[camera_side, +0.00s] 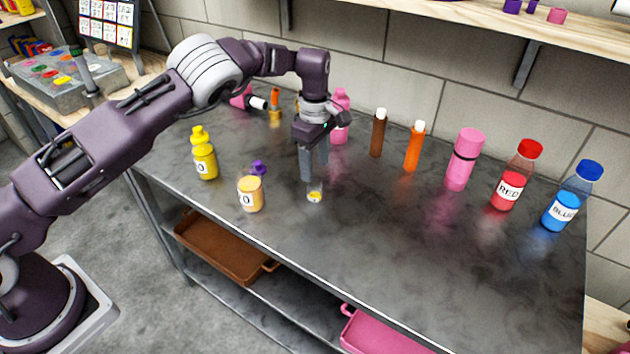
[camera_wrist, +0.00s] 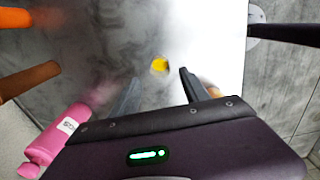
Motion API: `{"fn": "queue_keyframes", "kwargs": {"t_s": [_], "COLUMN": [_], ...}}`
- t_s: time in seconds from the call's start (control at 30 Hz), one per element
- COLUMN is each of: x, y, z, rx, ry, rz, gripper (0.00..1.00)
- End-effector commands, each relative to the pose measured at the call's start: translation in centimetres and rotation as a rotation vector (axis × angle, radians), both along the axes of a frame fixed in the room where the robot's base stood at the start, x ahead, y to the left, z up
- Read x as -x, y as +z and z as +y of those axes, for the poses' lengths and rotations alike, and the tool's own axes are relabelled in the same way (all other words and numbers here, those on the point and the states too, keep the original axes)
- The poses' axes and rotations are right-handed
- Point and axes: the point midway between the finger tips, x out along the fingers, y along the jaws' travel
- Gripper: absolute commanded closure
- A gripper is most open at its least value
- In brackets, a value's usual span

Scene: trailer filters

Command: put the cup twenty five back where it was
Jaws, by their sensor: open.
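A small pale cup (camera_side: 314,197) with something yellow in it stands on the dark table, just below my gripper (camera_side: 313,172). No number can be read on it, so I cannot tell if it is cup twenty five. In the wrist view a yellow spot (camera_wrist: 159,65), likely this cup's contents, lies just beyond the fingertips, between their lines. My gripper (camera_wrist: 157,80) is open with nothing between its fingers. A larger orange-yellow cup (camera_side: 250,195) marked 0 stands to the left of the small cup. A small purple item (camera_side: 259,167) is behind it.
A yellow bottle (camera_side: 203,154) stands at the left. Along the back stand pink (camera_side: 463,160), brown (camera_side: 378,133) and orange (camera_side: 414,147) bottles, with red (camera_side: 515,176) and blue (camera_side: 572,197) ones at right. The table's front middle is clear. A brown tray (camera_side: 222,250) is on the shelf below.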

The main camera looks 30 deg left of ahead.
Motion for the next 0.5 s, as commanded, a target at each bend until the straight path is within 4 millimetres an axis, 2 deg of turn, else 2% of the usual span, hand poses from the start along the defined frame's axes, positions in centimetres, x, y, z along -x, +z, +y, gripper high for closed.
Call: {"fn": "queue_keyframes", "kwargs": {"t_s": [0.1, 0.2, 0.5], "x": [-0.1, 0.0, 0.0], "y": [2.8, 4.1, 4.9], "z": [0.0, 0.0, 0.1], "rx": [0.0, 0.0, 0.001], "ry": [0.0, 0.0, 0.001], "rz": [-0.004, -0.001, -0.001], "gripper": [0.46, 0.46, 0.46]}}
